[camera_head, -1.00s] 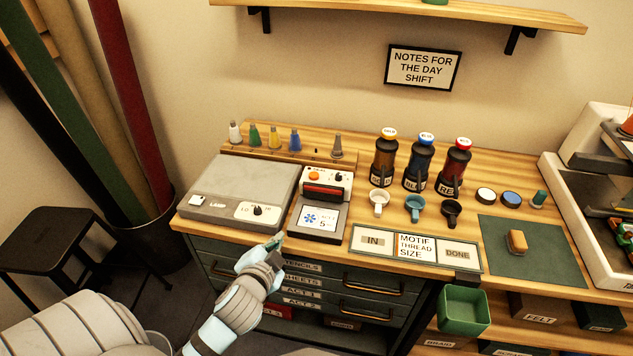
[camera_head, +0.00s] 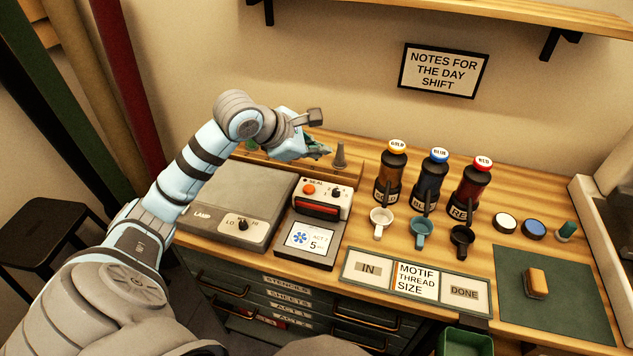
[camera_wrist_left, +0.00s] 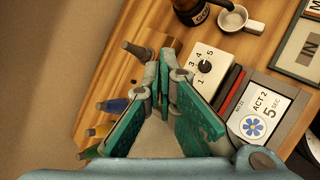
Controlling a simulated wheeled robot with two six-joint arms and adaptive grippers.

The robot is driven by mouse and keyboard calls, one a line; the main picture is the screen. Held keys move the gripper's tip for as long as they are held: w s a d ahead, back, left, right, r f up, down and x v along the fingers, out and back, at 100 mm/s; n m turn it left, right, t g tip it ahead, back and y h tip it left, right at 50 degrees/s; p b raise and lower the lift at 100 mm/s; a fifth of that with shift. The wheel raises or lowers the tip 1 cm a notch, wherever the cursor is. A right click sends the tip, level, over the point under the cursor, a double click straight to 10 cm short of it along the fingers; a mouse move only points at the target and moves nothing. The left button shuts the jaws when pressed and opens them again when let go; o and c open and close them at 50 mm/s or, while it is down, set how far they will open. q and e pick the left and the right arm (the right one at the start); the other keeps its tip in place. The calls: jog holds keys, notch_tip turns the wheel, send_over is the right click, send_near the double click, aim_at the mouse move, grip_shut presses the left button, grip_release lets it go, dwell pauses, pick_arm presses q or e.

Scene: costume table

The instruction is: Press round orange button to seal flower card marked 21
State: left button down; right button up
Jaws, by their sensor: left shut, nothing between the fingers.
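The round orange button (camera_head: 309,188) sits on the top left of a small white sealing unit (camera_head: 340,205), beside a black dial (camera_head: 336,191). The dial also shows in the left wrist view (camera_wrist_left: 205,67), where the button is hidden behind my fingers. The flower card (camera_head: 308,239) lies flat in front of the unit's red and black slot. It bears a blue flower and "ACT 2, 5 SEC"; its small number is hard to read. My left gripper (camera_head: 325,151) is shut and empty, raised above the table behind the unit, apart from the button. My right gripper is out of view.
A grey lamp box (camera_head: 236,200) adjoins the unit on the left. A grey cone (camera_head: 340,157) stands close to my left fingertips, in a rack of coloured cones. Three bottles (camera_head: 391,172) and cups (camera_head: 381,221) stand to the right. A sign strip (camera_head: 416,281) lies in front.

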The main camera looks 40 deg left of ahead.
pick_arm(q)
jog(key=shift+s+a+r+y, duration=0.15)
jog(key=shift+a+y, duration=0.25)
jog(key=shift+a, duration=0.4)
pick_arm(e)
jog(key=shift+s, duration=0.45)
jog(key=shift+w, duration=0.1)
pick_arm(q)
jog(key=b, duration=0.6)
send_over(311, 190)
notch_tip(311, 190, down, 8)
jog(key=shift+r, duration=0.1)
jog(key=shift+f+b, duration=0.55)
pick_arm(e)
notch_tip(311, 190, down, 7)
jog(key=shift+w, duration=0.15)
pick_arm(q)
jog(key=shift+f+b, duration=0.4)
jog(key=shift+b, duration=0.05)
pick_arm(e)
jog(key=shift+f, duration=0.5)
